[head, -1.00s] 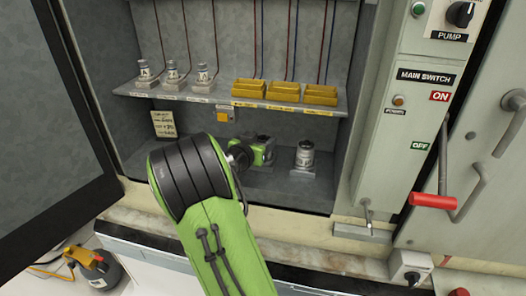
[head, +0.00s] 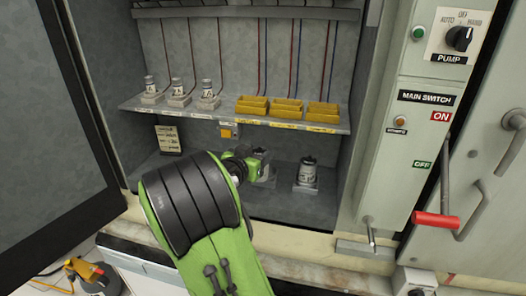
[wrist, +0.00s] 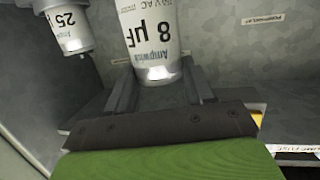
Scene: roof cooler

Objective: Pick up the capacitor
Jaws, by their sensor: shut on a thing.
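A silver-white capacitor marked 8 µF (wrist: 150,35) stands between the two fingers of my gripper (wrist: 158,88) in the wrist view. My gripper is shut on it around its body. In the head view my gripper (head: 262,165) is at the cabinet floor and mostly hides this capacitor. A second capacitor, marked 25 µF (wrist: 68,25), stands apart from the gripper; it also shows upright to the right in the head view (head: 307,172).
A shelf (head: 225,112) above my gripper holds three small capacitors (head: 179,90) and three yellow trays (head: 285,108). The open cabinet door (head: 50,110) is on the left. A switch panel with a red-handled lever (head: 436,220) is on the right.

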